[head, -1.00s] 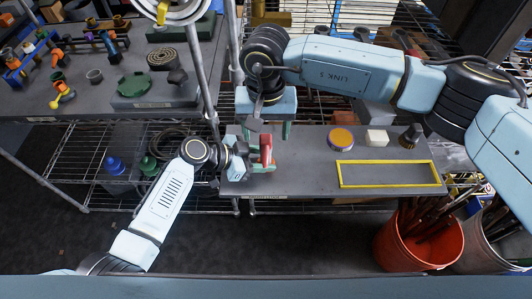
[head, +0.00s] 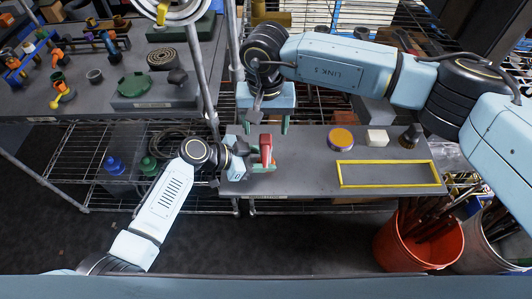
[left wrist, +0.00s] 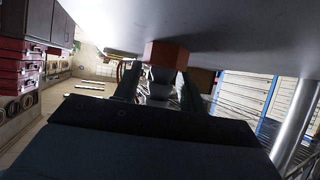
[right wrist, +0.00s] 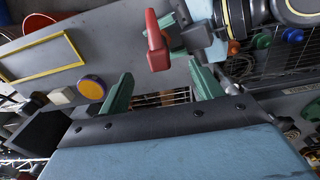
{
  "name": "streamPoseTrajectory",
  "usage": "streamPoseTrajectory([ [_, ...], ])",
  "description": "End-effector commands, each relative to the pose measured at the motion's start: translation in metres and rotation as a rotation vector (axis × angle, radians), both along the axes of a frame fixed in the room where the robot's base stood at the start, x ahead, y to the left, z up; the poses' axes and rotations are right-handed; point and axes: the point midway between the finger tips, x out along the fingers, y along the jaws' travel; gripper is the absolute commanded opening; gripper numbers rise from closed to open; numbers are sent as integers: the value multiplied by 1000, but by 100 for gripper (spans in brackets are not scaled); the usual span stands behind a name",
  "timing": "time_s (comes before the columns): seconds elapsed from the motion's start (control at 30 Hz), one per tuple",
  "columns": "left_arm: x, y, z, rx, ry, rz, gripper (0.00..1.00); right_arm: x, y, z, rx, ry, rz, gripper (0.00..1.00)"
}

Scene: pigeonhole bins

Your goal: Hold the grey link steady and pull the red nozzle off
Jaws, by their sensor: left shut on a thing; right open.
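The red nozzle (head: 266,146) stands upright at the front left of the grey bench, joined or resting at my left gripper's tip; the right wrist view shows it too (right wrist: 157,45). My left gripper (head: 256,167) is low at the bench's left end, shut on the grey link (left wrist: 160,82), which shows between its green fingers in the left wrist view. The link is mostly hidden in the head view. My right gripper (right wrist: 162,88) is open and empty, fingers apart, above and behind the nozzle, not touching it.
On the bench (head: 300,180) are an orange-topped purple disc (head: 340,138), a white block (head: 377,137), a dark brush-like item (head: 410,136) and an empty yellow-framed area (head: 388,174). A metal rack post (head: 206,80) stands left of my right gripper. An orange bucket (head: 418,238) stands at right front.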

Motion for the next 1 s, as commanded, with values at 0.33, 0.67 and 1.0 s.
streamPoseTrajectory([
  [0.33,-4,2,-7,11,13,-2,14,0,0,-19,-1,1,0,65],
  [0.67,-4,2,-7,11,13,-2,14,0,0,-27,0,0,1,65],
  [1.0,-4,2,-7,11,13,-2,14,0,0,-27,0,0,0,34],
])
